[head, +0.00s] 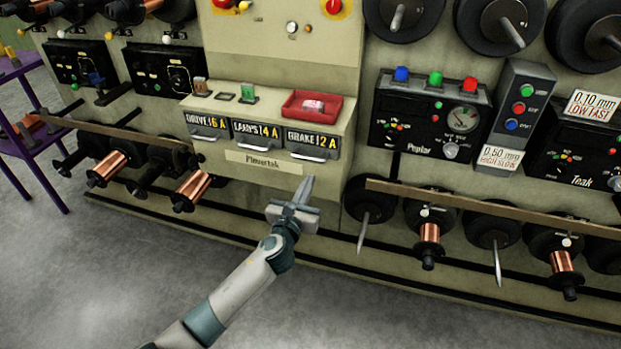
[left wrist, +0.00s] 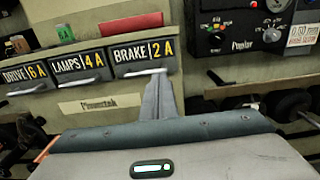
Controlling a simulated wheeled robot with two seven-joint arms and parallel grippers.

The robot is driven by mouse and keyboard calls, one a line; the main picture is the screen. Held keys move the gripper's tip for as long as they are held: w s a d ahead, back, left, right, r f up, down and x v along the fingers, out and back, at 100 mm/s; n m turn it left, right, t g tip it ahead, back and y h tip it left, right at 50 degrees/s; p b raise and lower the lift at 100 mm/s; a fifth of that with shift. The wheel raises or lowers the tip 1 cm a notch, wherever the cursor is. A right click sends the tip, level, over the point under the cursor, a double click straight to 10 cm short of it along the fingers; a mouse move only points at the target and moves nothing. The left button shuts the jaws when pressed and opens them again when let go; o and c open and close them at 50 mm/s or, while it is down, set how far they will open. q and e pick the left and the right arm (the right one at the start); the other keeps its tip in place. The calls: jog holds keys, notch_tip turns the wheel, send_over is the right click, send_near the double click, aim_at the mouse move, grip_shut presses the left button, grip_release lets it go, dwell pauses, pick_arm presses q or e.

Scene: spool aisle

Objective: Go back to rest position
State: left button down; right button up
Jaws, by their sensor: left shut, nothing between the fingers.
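My left gripper (head: 304,190) reaches in from the bottom of the head view and is shut and empty. It is in front of the beige cabinet (head: 335,182), below and apart from the drawer labelled BRAKE 2 A (head: 312,142). In the left wrist view, the shut fingers (left wrist: 160,100) point up toward that drawer's handle. The drawers labelled LAMPS 4 A (head: 257,133) and DRIVE 6 A (head: 207,125) are to its left. All three drawers look closed. My right gripper is in neither view.
A red tray (head: 312,106) sits on the cabinet top. Control boxes named Peplar (head: 430,115) and Teak (head: 580,155), with copper spools (head: 430,232), line the machine on the right. A purple shelf (head: 30,140) stands far left. The grey floor (head: 130,270) in front is clear.

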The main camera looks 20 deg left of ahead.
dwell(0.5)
pick_arm(q)
jog(key=s+f+n+g, duration=0.2)
jog(key=s+f+n, duration=0.3)
jog(key=f, duration=0.4)
jog(key=s+f+n+g, duration=0.2)
jog(key=s+f+n, duration=0.3)
jog(key=f, duration=0.5)
jog(key=s+f+n+g, duration=0.2)
jog(key=s+f+n, duration=0.3)
jog(key=f, duration=0.4)
jog(key=s+f+n+g, duration=0.1)
jog(key=s+f+n, duration=0.5)
jog(key=s, duration=0.4)
jog(key=s+d+f+n+g, duration=0.1)
jog(key=s+f+n+g, duration=0.1)
jog(key=s+f+n, duration=0.4)
jog(key=s+d+f+n+g+h, duration=0.1)
jog(key=s+f+n+g, duration=0.1)
jog(key=s+f+n, duration=0.5)
jog(key=s+f, duration=0.2)
jog(key=s, duration=0.4)
jog(key=shift+s, duration=0.35)
jog(key=shift+a, duration=0.1)
jog(key=shift+w, duration=0.1)
